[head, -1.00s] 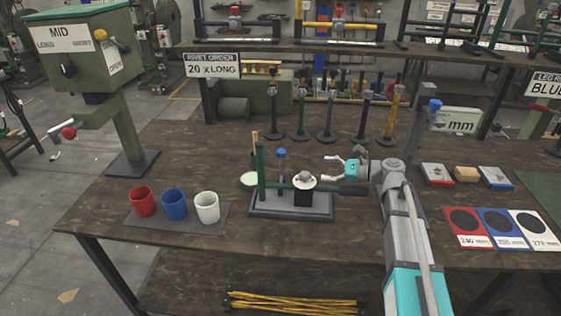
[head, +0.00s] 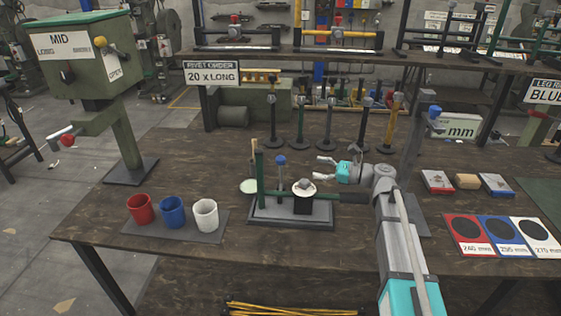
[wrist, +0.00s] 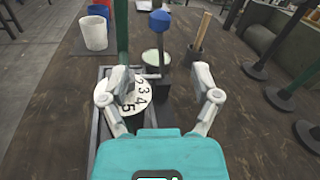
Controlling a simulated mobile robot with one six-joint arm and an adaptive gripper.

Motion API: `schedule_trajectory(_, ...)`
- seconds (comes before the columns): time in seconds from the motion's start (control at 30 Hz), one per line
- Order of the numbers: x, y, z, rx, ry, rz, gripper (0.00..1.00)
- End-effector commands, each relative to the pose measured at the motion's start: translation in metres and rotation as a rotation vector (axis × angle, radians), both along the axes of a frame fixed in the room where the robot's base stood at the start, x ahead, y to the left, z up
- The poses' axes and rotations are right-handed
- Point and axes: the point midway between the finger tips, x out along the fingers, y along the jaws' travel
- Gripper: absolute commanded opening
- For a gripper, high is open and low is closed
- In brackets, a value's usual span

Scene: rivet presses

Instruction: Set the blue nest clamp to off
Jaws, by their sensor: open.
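The blue-knobbed clamp lever (head: 281,160) stands about upright on the dark fixture base (head: 290,221) in the middle of the table. Its round blue knob (wrist: 160,22) shows beyond the fingers in the wrist view. A white numbered dial (head: 304,188) sits on a black block on the same base; it also shows partly behind the left finger in the wrist view (wrist: 135,92). My gripper (head: 322,168) is open and empty, to the right of the blue knob and apart from it. Its two fingers (wrist: 160,85) are spread wide in the wrist view.
A green post (head: 260,180) rises at the fixture's left. Red, blue and white cups (head: 206,215) stand left. Several dark stands (head: 299,130) line the back. A tall post with another blue knob (head: 435,111) stands right.

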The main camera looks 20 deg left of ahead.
Motion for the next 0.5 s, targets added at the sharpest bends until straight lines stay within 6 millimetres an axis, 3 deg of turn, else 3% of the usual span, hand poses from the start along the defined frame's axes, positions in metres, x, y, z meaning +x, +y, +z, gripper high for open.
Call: schedule_trajectory(0.5,-0.003,0.072,0.0,-0.001,0.0,0.003,0.8)
